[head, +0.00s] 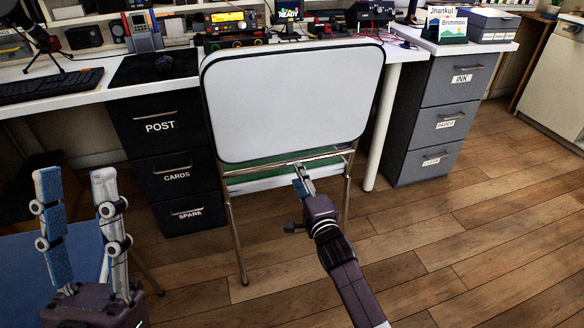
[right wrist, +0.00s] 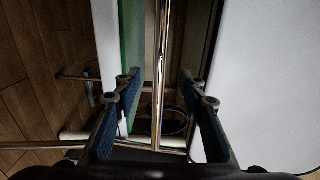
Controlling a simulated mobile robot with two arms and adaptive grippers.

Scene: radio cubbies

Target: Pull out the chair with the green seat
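The chair has a white backrest (head: 292,105), a thin metal frame and a green seat (head: 262,172) that shows in a strip below the backrest. It stands at the desk with its back to me. In the right wrist view the green seat (right wrist: 134,40) is left of the metal crossbar (right wrist: 163,60). My right gripper (head: 302,172) is at the crossbar under the backrest. Its fingers (right wrist: 160,76) are apart on either side of the bar, and I see no clear contact. My left gripper (head: 76,172) is open and empty at the lower left.
A blue seat (head: 70,258) is at the lower left, behind my left gripper. Black drawers (head: 165,160) are left of the chair; a desk leg (head: 381,130) and grey drawers (head: 445,120) are right. The wooden floor (head: 470,245) at right is clear.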

